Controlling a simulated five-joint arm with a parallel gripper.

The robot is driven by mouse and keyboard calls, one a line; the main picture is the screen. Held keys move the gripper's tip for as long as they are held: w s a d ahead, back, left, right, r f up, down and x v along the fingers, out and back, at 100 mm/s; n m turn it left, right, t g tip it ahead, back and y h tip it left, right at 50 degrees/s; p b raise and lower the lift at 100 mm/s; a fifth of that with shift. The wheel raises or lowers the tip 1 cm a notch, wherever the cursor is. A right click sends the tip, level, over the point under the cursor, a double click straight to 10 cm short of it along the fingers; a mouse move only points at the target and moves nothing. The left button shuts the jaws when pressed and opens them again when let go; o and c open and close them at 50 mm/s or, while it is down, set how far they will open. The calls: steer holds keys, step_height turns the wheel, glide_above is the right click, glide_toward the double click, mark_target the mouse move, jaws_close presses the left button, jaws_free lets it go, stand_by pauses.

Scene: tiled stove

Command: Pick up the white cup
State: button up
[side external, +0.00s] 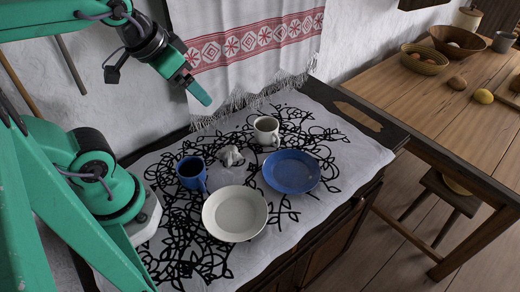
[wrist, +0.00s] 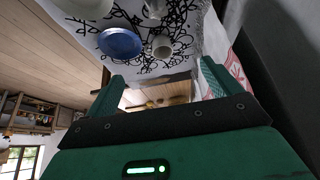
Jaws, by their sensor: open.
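The white cup (side external: 267,131) stands upright on the patterned cloth, at the back beside the blue plate. It has dark contents. It also shows in the wrist view (wrist: 162,47), beyond the fingertips and roughly between them. My gripper (side external: 200,92) is up in front of the hanging towel, above and to the left of the cup, apart from it. In the wrist view its two green fingers (wrist: 163,80) are spread, with nothing between them.
A blue plate (side external: 291,172), a white plate (side external: 235,213), a blue cup (side external: 191,173) and a crumpled whitish thing (side external: 231,156) share the cloth (side external: 335,125). The towel (side external: 250,40) hangs behind. A wooden table (side external: 440,110) with bowls stands at right.

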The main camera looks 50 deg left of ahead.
steer(key=shift+w, duration=0.15)
steer(key=n+g, duration=0.3)
steer(key=g, duration=0.3)
glide_above(266, 130)
steer(key=s+d, duration=0.2)
step_height(266, 130, down, 16)
steer(key=shift+d+f, duration=0.1)
steer(key=shift+f, duration=3.7)
steer(key=c, duration=1.1)
